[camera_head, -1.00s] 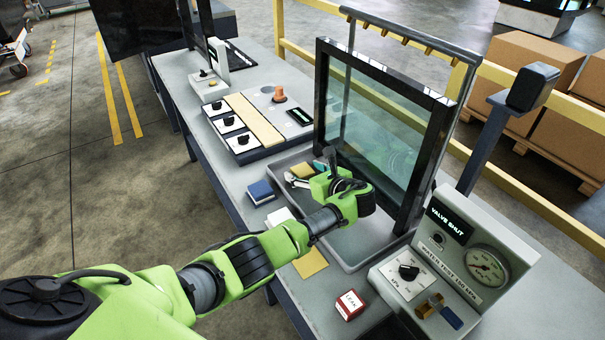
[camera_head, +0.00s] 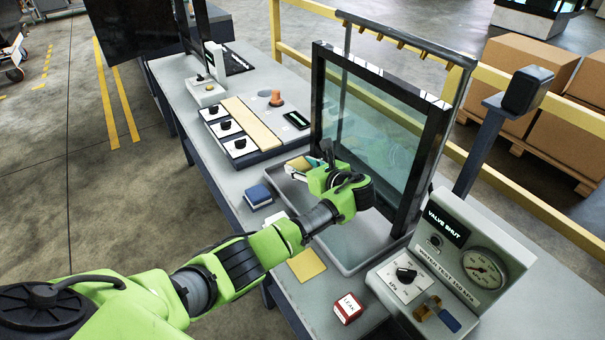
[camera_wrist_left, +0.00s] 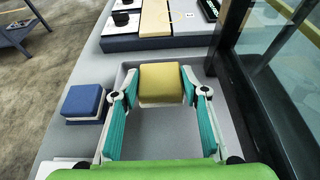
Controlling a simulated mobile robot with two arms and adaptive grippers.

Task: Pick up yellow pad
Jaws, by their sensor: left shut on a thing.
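The yellow pad (camera_wrist_left: 162,84) is a small block with a pale underside, over the grey tray (camera_wrist_left: 150,128) in the left wrist view. The teal fingers of my left gripper (camera_wrist_left: 160,88) are on its two sides, shut on it. In the head view the gripper (camera_head: 312,168) is at the tray's far left part, with the pad (camera_head: 299,163) partly hidden by the fingers. I cannot tell how high the pad is above the tray floor. My right gripper is not in view.
A blue pad (camera_head: 258,196) sits on the bench left of the tray (camera_head: 352,262). A framed glass panel (camera_head: 378,130) stands along the tray's right side. A flat yellow sheet (camera_head: 306,264), a red-and-white box (camera_head: 348,308) and the gauge box (camera_head: 450,260) are nearer.

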